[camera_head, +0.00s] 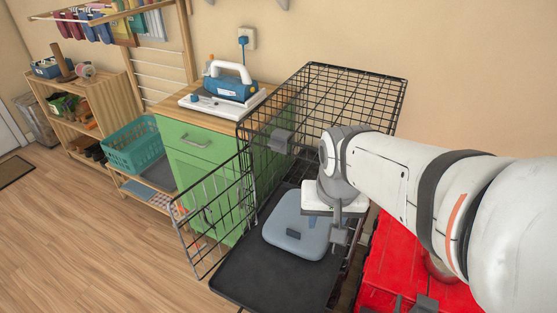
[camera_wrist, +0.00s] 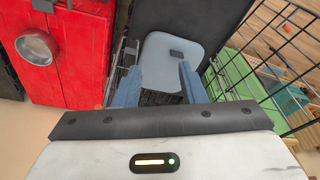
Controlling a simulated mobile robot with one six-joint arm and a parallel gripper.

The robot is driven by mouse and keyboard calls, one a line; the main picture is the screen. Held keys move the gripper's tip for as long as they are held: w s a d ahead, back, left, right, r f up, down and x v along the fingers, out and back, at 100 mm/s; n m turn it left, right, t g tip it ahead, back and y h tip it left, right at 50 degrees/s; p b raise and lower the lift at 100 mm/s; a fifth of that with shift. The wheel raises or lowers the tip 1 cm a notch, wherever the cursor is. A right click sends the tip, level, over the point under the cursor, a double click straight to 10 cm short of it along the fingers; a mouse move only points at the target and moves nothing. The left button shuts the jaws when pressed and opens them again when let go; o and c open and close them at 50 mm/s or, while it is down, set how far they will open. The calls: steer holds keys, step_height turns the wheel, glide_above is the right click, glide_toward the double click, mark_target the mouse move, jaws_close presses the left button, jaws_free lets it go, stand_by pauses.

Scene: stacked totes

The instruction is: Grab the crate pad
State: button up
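The crate pad (camera_head: 292,228) is a flat blue-grey pad with rounded corners and a small dark tab on top. It lies on the black tray (camera_head: 262,277) of a black wire crate (camera_head: 345,85). In the wrist view the pad (camera_wrist: 165,62) shows ahead, beyond my fingertips. My gripper (camera_wrist: 159,72) is open, its two blue fingers apart with nothing held between them. In the head view my wrist is at the crate, above the pad's right side, and hides part of it; the fingers are hard to make out there.
The crate's wire door (camera_head: 215,215) stands open on the left. A red box (camera_head: 395,262) is close on the right, below my arm. A green cabinet (camera_head: 188,160) with a blue-and-white device (camera_head: 232,88) stands behind. The wood floor at left is clear.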

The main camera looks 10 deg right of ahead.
steer(key=w+f+m+b, duration=0.6)
steer(key=w+f+m, duration=0.3)
steer(key=f, duration=0.2)
steer(key=m+g+h+b, duration=0.1)
steer(key=m+b, duration=0.4)
steer(key=m, duration=0.5)
glide_above(300, 234)
steer(key=s, duration=0.1)
step_height(300, 234, down, 12)
steer(key=shift+m, duration=0.3)
steer(key=f, duration=0.2)
steer(key=f+b, duration=0.1)
steer(key=f, duration=0.2)
steer(key=w+f, duration=0.1)
steer(key=f, duration=0.1)
steer(key=shift+f, duration=0.15)
jaws_close()
